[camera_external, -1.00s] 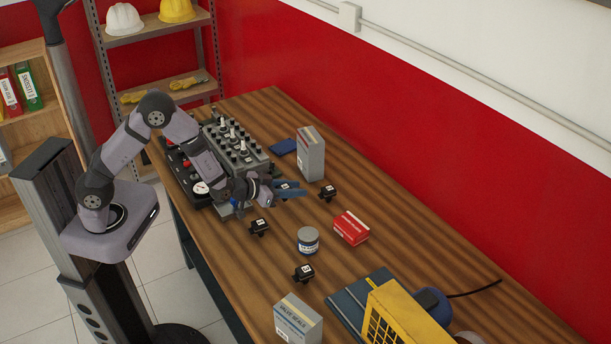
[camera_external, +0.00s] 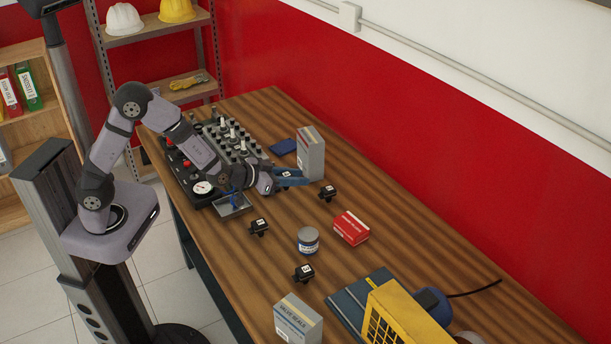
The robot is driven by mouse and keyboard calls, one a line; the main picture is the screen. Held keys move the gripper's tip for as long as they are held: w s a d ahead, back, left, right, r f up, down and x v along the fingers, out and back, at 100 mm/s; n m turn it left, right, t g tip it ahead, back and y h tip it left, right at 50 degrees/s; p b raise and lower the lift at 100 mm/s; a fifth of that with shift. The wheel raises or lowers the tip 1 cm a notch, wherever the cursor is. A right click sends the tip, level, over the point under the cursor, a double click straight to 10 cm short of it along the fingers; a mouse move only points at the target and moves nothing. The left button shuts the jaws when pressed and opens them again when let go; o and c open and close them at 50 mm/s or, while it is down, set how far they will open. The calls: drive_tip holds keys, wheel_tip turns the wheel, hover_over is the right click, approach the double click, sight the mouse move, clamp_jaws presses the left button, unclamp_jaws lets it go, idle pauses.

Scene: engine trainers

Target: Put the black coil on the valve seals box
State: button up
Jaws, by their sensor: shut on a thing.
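My gripper (camera_external: 293,179), with blue fingers, is over the table in front of the engine trainer, close to the tall grey box. It is shut on a small black coil with a white label (camera_external: 284,174), mostly hidden by the fingers. Other similar black coils stand on the table: one (camera_external: 327,193) to the right of my gripper, one (camera_external: 259,227) below it and one (camera_external: 303,273) nearer the front. The valve seals box (camera_external: 298,320), grey-white with a blue band, stands at the front edge of the view, well away from my gripper. Its top is bare.
A tall grey box (camera_external: 311,153) stands just behind my gripper. A grey can (camera_external: 308,240) and a red box (camera_external: 351,228) lie mid-table. A small metal tray (camera_external: 233,205) sits by the trainer (camera_external: 232,143). A yellow machine (camera_external: 400,318) occupies the right front.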

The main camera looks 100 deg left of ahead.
drive_tip(key=w+d+r+m+t+h+p, duration=0.25)
drive_tip(key=w+d, duration=0.25)
drive_tip(key=d, duration=0.7)
drive_tip(key=w+d+r+m+t+h+p, duration=0.1)
drive_tip(key=w+d+m+h+p, duration=0.2)
drive_tip(key=d, duration=0.9)
wheel_tip(320, 180, up, 8)
drive_tip(key=m+h+p, duration=0.1)
drive_tip(key=m+h, duration=0.2)
hover_over(315, 315)
drive_tip(key=shift+w+r, duration=0.1)
drive_tip(key=shift+f+p, duration=0.8)
drive_tip(key=shift+f, duration=4.2)
drive_tip(key=shift+f, duration=0.1)
drive_tip(key=o, duration=1.1)
drive_tip(key=shift+o, duration=0.2)
